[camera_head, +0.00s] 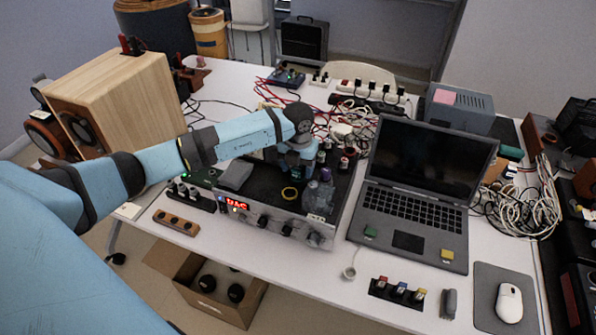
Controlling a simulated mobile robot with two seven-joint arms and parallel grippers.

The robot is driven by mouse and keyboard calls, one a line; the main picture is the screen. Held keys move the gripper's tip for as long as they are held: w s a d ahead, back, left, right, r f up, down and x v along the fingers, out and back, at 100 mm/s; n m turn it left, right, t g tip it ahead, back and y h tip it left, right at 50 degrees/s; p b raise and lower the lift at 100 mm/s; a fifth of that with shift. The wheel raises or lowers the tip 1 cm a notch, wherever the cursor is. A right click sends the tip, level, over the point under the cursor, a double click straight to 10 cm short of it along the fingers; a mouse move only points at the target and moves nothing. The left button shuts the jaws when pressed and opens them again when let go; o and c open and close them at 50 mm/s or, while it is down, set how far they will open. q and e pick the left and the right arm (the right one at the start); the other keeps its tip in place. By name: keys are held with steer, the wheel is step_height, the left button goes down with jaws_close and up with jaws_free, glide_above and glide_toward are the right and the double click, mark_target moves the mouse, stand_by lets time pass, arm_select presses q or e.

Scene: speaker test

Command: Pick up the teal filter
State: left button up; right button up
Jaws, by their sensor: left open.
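I cannot tell for certain which thing is the teal filter. A small green piece (370,231) lies on the laptop's front left corner, and a teal block (512,153) lies behind the laptop's right side. My left gripper (296,172) points down over the black top of the amplifier (262,185), apart from both. It is open, and its fingertips are small and partly hidden among dark parts. A yellow ring (289,193) and a clear, greyish piece (318,196) lie just in front of it. My right gripper is not in view.
The open laptop (415,195) stands right of the amplifier. A small yellow piece (447,254) is on it. A rack of coloured pieces (397,293) and a mouse (509,303) are in front. Cables (520,205) crowd the right. A wooden speaker (120,105) stands left.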

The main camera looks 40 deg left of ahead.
arm_select(q)
steer(key=c, duration=1)
steer(key=shift+r, duration=0.1)
